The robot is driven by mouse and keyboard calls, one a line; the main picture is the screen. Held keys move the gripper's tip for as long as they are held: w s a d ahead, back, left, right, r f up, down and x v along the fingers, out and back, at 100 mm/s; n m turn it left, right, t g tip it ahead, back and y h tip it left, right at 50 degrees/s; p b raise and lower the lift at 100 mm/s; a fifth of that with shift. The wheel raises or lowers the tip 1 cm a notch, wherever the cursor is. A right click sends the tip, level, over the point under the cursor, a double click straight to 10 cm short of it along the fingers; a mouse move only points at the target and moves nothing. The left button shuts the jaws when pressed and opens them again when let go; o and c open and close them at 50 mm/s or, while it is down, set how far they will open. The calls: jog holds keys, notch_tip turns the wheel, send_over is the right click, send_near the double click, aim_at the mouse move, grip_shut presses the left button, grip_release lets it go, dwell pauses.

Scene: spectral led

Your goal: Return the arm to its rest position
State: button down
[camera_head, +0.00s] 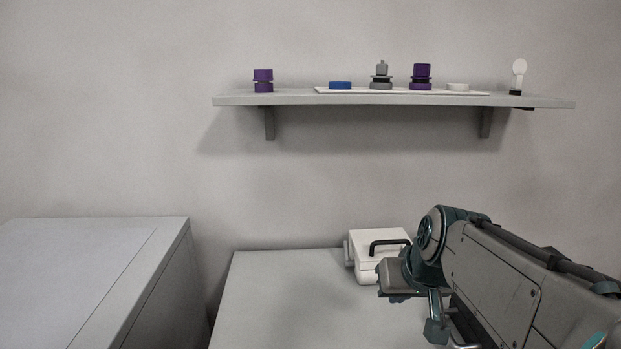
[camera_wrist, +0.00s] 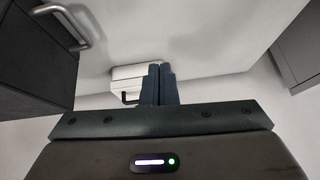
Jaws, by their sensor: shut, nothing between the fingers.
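My arm reaches in from the lower right of the head view, over the right part of the grey table (camera_head: 290,300). In the wrist view my gripper (camera_wrist: 159,70) is shut and empty, its two dark fingers side by side. In the head view the fingers are hidden behind or below my arm's wrist. A white box with a black handle (camera_head: 370,244) stands at the back of the table, just beyond my wrist. The white box also shows in the wrist view (camera_wrist: 125,76), behind the fingers; I cannot tell the gap between them.
A wall shelf (camera_head: 393,99) holds purple pieces (camera_head: 263,80), a blue disc (camera_head: 340,85), a grey stacked piece (camera_head: 381,76), a white disc (camera_head: 458,87) and a small white round-headed item (camera_head: 519,74). A grey cabinet (camera_head: 90,270) stands left. The table's left part is clear.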

jog(key=s+r+g+h+p, duration=0.1)
jog(key=s+r+g+p, duration=0.1)
jog(key=s+p, duration=0.8)
jog(key=shift+s+g, duration=0.8)
jog(key=shift+s, duration=0.4)
